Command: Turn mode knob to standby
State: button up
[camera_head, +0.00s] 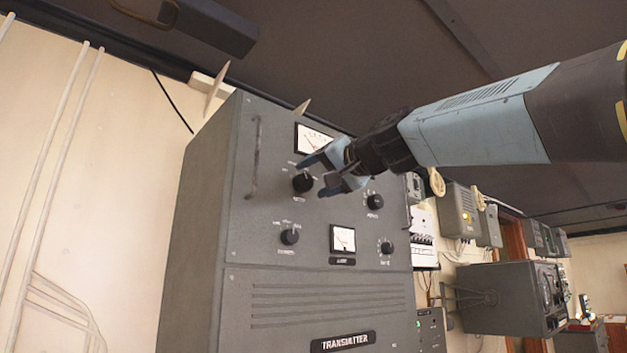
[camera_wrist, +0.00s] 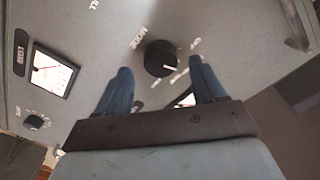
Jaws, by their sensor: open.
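The mode knob (camera_head: 303,182) is a round black knob at the upper left of the grey transmitter panel. In the wrist view the knob (camera_wrist: 160,58) has the word MODE beside it and a white pointer line aimed to the lower right, towards small lettering I cannot read. My gripper (camera_head: 318,176) is open, its two blue fingers close to the knob. In the wrist view the gripper (camera_wrist: 160,66) has one fingertip on each side of the knob, with gaps between. I cannot tell whether the fingertips reach the knob's depth.
The grey transmitter cabinet (camera_head: 285,305) also carries other knobs (camera_head: 290,237), a lower meter (camera_head: 343,238) and an upper meter (camera_head: 311,138) partly behind my gripper. A vertical handle (camera_head: 254,158) stands out at the panel's left. More equipment boxes (camera_head: 515,297) line the wall at right.

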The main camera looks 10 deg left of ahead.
jog(key=v, duration=1.2)
jog(key=shift+f, duration=0.15)
jog(key=d+f+m+g+h, duration=0.1)
jog(key=d+f+h, duration=0.4)
jog(key=f, duration=0.8)
jog(key=d+f+g+h, duration=0.1)
jog(key=d+f+h, duration=0.35)
jog(key=f, duration=0.85)
jog(key=s+d+f+g+h, duration=0.1)
jog(key=s+d+f, duration=0.2)
jog(key=d+f, duration=0.2)
jog(key=s+d+f+g+h, duration=0.1)
jog(key=s+d+f, duration=0.2)
jog(key=f, duration=0.8)
jog(key=s+d+f+g+h, duration=0.2)
jog(key=s+d+f, duration=0.1)
jog(key=d+f, duration=0.4)
jog(key=shift+s+f+m, duration=0.2)
jog(key=shift+f+m, duration=0.2)
jog(key=shift+f, duration=0.55)
